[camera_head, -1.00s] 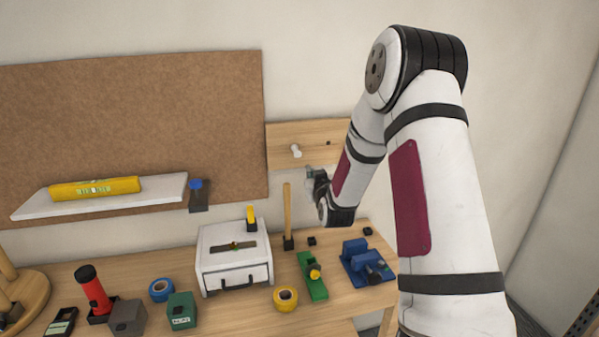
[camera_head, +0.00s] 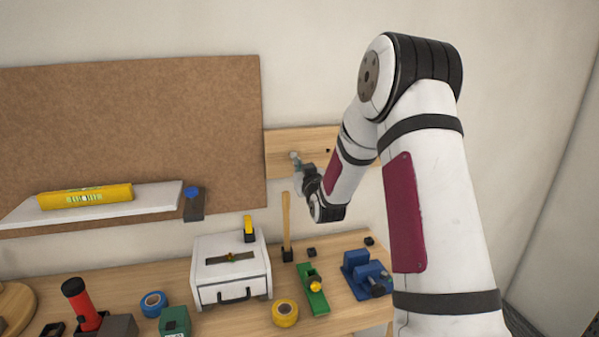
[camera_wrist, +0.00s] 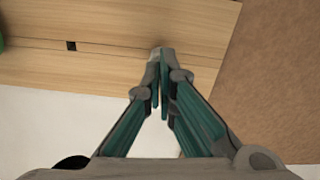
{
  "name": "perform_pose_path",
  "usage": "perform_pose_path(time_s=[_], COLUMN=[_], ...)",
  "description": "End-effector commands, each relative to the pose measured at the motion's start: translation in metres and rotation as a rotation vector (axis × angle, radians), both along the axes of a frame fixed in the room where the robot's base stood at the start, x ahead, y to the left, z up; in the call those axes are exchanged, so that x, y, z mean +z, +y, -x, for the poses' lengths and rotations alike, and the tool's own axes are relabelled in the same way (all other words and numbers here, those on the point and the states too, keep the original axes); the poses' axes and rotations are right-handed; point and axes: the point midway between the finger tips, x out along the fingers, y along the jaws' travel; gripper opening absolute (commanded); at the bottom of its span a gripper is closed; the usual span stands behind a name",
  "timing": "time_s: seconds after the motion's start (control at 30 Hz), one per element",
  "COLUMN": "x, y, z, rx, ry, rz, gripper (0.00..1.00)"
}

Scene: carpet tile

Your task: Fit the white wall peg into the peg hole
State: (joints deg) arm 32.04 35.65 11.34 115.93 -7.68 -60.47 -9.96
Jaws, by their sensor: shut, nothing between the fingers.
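The wooden wall board (camera_head: 285,137) is fixed to the wall right of the brown panel, and fills the top of the wrist view (camera_wrist: 110,20). A small dark square peg hole (camera_head: 327,151) is in it, also seen left of my fingertips in the wrist view (camera_wrist: 71,46). My gripper (camera_head: 297,160) is in front of the board, left of the hole, its fingertips together (camera_wrist: 162,55) and nothing held between them. The white wall peg cannot be made out clearly now; my fingertips cover the place where it showed earlier. I cannot tell whether they touch it.
A white shelf (camera_head: 150,200) with a yellow level (camera_head: 85,197) is at the left. Below, the bench (camera_head: 250,318) holds a white box (camera_head: 232,283), an upright wooden handle (camera_head: 286,225), a green tool (camera_head: 312,290), a blue vise (camera_head: 362,272) and tape rolls.

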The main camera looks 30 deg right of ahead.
Motion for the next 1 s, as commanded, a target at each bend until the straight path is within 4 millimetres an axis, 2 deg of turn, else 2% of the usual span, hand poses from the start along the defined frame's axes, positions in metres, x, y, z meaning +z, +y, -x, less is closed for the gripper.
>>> perform_pose_path(time_s=[1.0], x=[0.000], y=[-0.003], z=[-0.011], rx=[0.000], ry=[0.000], rz=[0.000], gripper=[0.00])
